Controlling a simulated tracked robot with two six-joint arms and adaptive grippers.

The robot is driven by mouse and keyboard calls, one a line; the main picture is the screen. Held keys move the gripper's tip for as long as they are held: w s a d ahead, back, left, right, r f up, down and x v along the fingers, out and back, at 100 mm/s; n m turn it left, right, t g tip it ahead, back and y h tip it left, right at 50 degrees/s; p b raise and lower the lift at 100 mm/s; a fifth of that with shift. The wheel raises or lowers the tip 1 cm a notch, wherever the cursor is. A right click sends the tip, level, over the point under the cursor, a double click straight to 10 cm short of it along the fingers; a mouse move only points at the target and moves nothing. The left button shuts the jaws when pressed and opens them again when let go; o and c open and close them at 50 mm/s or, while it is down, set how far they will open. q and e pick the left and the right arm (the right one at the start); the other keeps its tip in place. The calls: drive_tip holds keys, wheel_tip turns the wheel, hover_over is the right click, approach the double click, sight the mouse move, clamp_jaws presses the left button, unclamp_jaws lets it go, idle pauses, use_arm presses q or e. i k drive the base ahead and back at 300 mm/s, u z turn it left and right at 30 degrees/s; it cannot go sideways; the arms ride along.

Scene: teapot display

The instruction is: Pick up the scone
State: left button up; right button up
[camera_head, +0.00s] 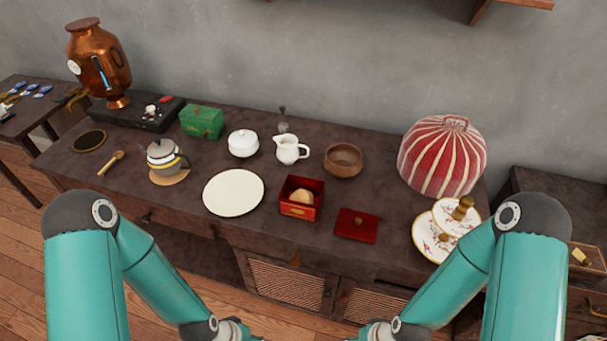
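A small tan, rounded scone (303,197) lies inside an open red box (298,210) at the middle front of the dark sideboard. The box's red lid (357,225), with a small knob, lies flat on the top just to the right of the box. My two teal arms come in from the lower left and lower right. Both reach down toward the bottom middle of the picture, below the sideboard's front edge. Only their wrists show there, and both grippers are cut off by the bottom edge.
A white plate (233,193) is left of the box. A white jug (291,150) and brown bowl (343,160) stand behind it. A tiered stand (434,243) and striped cosy (442,160) are at right. A teapot (165,158) and copper urn (98,65) are at left.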

sight(304, 196)
drive_tip(key=z, duration=0.15)
drive_tip(key=k, duration=0.9)
drive_tip(key=u, duration=0.75)
drive_tip(key=i, duration=1)
drive_tip(key=z, duration=0.05)
